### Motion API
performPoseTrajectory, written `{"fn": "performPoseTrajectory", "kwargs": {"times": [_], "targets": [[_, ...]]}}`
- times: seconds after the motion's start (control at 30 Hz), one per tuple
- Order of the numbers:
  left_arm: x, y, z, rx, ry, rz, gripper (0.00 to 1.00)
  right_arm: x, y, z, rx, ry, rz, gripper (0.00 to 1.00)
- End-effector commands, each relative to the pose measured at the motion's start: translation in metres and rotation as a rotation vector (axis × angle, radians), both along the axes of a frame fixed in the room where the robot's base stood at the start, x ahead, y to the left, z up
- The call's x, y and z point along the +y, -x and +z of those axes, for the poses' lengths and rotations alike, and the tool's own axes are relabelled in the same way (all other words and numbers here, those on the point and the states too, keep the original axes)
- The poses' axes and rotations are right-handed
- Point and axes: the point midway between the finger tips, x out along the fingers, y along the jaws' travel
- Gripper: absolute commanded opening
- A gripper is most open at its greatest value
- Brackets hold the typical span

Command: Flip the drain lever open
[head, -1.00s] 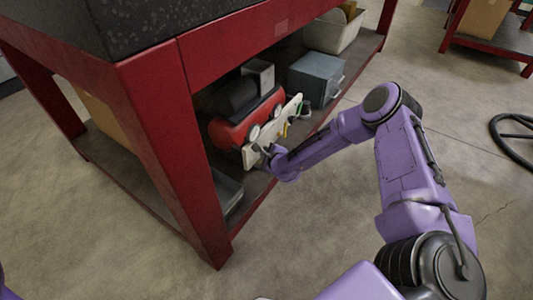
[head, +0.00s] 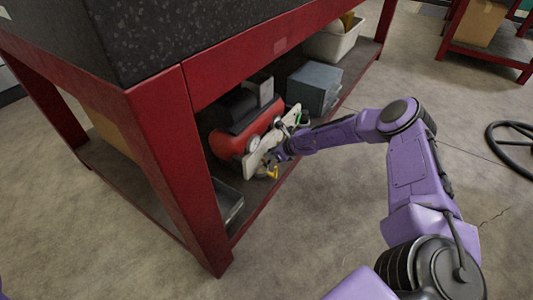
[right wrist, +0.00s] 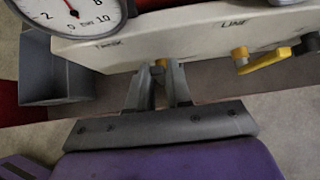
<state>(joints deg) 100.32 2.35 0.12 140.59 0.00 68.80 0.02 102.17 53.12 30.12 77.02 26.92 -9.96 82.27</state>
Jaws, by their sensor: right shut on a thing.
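The red compressor (head: 233,140) with its pale panel (head: 262,152) sits on the lower shelf of the red bench. My right gripper (head: 269,160) is at the panel's lower edge, beside a yellow lever (head: 272,172). Most of that part is hidden, and no drain label is readable. A second yellow lever (right wrist: 268,59) sticks out at the right, under the word LINE. My left gripper is not in view.
A dial gauge (right wrist: 75,15) is at the panel's left. A grey box (head: 314,85) and a pale bin (head: 335,40) stand farther along the shelf. The bench's red front leg (head: 190,190) is left of the compressor. The floor in front is open.

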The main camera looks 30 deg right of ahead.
Motion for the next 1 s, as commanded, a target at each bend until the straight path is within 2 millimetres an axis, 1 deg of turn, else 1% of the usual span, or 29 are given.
{"fn": "performPoseTrajectory", "kwargs": {"times": [0.2,0.6,0.63,0.67,0.7,0.93,1.0], "targets": [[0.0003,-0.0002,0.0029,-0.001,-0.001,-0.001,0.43,-0.0070,0.0024,-0.0006,0.015,-0.031,-0.008,0.00],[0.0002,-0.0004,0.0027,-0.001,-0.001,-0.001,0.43,-0.0081,0.0024,-0.0008,0.017,-0.034,-0.010,0.00],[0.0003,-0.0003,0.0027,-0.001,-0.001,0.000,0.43,-0.0081,0.0024,-0.0008,0.017,-0.034,-0.010,0.26],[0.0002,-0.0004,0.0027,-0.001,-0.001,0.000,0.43,-0.0080,0.0024,-0.0008,0.017,-0.034,-0.010,0.35],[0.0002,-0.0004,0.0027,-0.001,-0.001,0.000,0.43,-0.0080,0.0024,-0.0008,0.017,-0.034,-0.010,0.40],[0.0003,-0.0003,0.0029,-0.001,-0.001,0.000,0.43,-0.0074,0.0024,-0.0004,0.016,-0.035,-0.008,0.40],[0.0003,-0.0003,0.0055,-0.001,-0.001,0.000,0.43,-0.0085,0.0038,0.0030,0.016,-0.036,-0.009,0.40]]}}
